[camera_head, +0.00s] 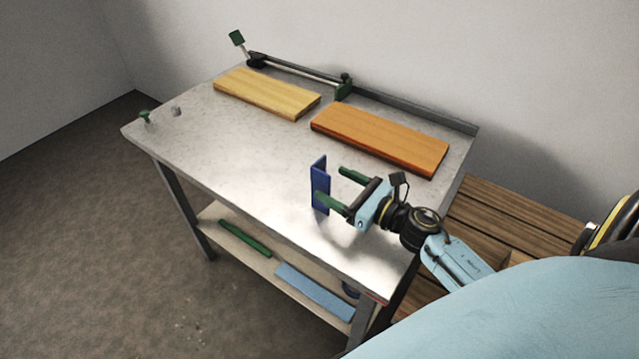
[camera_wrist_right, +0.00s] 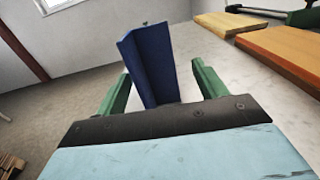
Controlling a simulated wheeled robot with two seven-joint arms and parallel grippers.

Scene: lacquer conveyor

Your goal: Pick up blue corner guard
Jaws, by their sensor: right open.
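The blue corner guard (camera_head: 320,183) stands upright on the metal worktable, toward its front right. It is an angled, L-shaped piece. My right gripper (camera_head: 334,184) is open, with its green fingers pointing left at the guard. In the right wrist view the guard (camera_wrist_right: 152,62) rises between the two open fingers (camera_wrist_right: 158,88). There is a visible gap to the right finger, and the left finger is close beside it. Its lower end is hidden behind the gripper body in the wrist view. My left gripper is not in view.
On the worktable (camera_head: 200,148) lie a light wooden board (camera_head: 266,93) and an orange-brown board (camera_head: 380,138) behind the guard. A clamp bar (camera_head: 300,73) runs along the back edge. A lower shelf holds a green bar (camera_head: 245,238) and a blue panel (camera_head: 314,291). The table's left half is mostly clear.

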